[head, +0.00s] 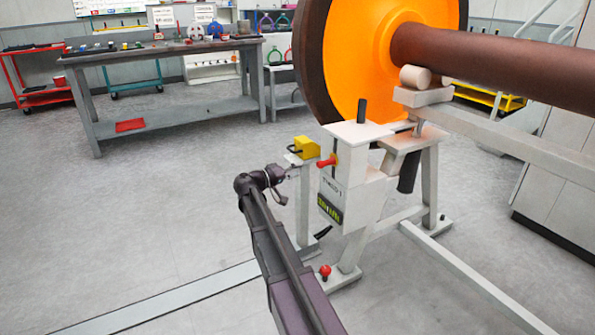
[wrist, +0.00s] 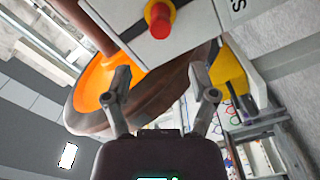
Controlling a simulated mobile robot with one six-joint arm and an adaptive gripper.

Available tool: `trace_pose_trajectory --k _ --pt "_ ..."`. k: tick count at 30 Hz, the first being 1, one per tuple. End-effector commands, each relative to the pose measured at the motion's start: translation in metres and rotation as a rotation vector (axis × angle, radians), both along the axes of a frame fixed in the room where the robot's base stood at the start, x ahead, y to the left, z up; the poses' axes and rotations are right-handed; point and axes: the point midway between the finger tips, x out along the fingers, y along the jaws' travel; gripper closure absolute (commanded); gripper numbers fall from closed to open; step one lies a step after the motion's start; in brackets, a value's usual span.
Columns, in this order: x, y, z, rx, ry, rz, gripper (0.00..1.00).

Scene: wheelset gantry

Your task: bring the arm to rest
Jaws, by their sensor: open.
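My arm (head: 277,254) reaches up from the bottom of the head view, with its wrist end in front of the white gantry unit. My gripper (head: 291,172) is small in the head view and points toward the unit. In the wrist view my gripper (wrist: 159,82) has its two fingers spread, with nothing held between them. The white unit (head: 351,178) carries a red knob (head: 327,162). The red knob also shows above the fingers in the wrist view (wrist: 159,20). I cannot tell how far the fingers are from the unit.
An orange wheel (head: 351,55) on a brown axle (head: 480,62) stands behind the unit. A yellow block (head: 305,147) on a post is close by my gripper. A red button (head: 325,271) sits low on the stand foot. The floor to the left (head: 130,220) is clear.

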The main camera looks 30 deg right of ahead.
Motion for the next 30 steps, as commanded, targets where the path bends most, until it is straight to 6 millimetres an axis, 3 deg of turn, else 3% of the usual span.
trace_pose_trajectory --k 20,26,30 --pt "-0.001 0.000 -0.001 0.004 0.001 0.000 0.26" --pt "-0.015 0.006 -0.013 0.075 0.017 0.000 0.26" --pt "-0.036 0.017 -0.032 0.190 0.046 0.002 0.26"
